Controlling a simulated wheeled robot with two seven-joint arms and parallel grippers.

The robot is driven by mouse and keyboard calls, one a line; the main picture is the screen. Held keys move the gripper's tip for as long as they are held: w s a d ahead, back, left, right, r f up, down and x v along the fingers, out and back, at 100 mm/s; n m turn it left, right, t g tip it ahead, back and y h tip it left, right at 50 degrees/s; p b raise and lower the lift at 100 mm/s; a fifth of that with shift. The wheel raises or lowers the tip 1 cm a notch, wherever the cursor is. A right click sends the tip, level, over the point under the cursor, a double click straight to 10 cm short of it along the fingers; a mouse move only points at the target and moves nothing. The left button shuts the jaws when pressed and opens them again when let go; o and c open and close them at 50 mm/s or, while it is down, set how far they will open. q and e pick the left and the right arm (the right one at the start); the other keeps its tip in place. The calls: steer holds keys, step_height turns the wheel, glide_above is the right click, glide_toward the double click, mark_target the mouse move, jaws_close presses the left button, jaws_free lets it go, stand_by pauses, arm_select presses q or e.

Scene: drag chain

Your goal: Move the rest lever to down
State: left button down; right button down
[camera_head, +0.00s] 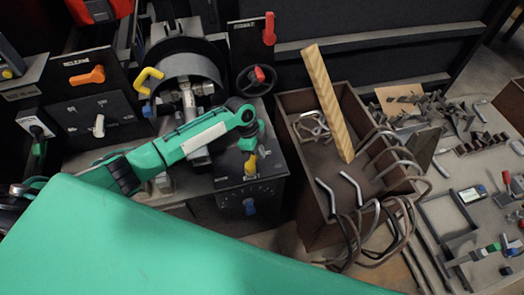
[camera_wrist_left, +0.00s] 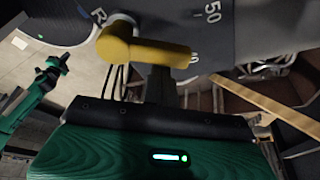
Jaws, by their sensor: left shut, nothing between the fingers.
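The rest lever (camera_head: 250,164) is yellow and sits on the black control box (camera_head: 232,184), beside a small white label. In the head view its handle points roughly up. In the left wrist view the yellow lever (camera_wrist_left: 150,47) lies across the picture, from its round hub at left to its end at right. My left gripper (camera_head: 249,144) is at the lever's upper end in the head view. In the left wrist view its shut dark fingers (camera_wrist_left: 163,80) come up to the handle. Contact is not clear, and the fingertips are partly hidden behind the handle.
A blue knob (camera_head: 249,206) is on the box's front below the lever. A black handwheel (camera_head: 257,80) and a red lever (camera_head: 269,29) are behind. A brown bin (camera_head: 322,216) with a wooden stick (camera_head: 328,100) and bent rods stands close on the right. An orange lever (camera_head: 87,76) is at left.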

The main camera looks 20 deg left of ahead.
arm_select(q)
steer(key=shift+w+a+n+p, duration=0.15)
steer(key=shift+a+n+p, duration=0.3)
steer(key=shift+n+p, duration=0.3)
stand_by(0.3)
steer(key=shift+a, duration=0.4)
steer(key=shift+a+p, duration=0.45)
steer(key=shift+a, duration=0.25)
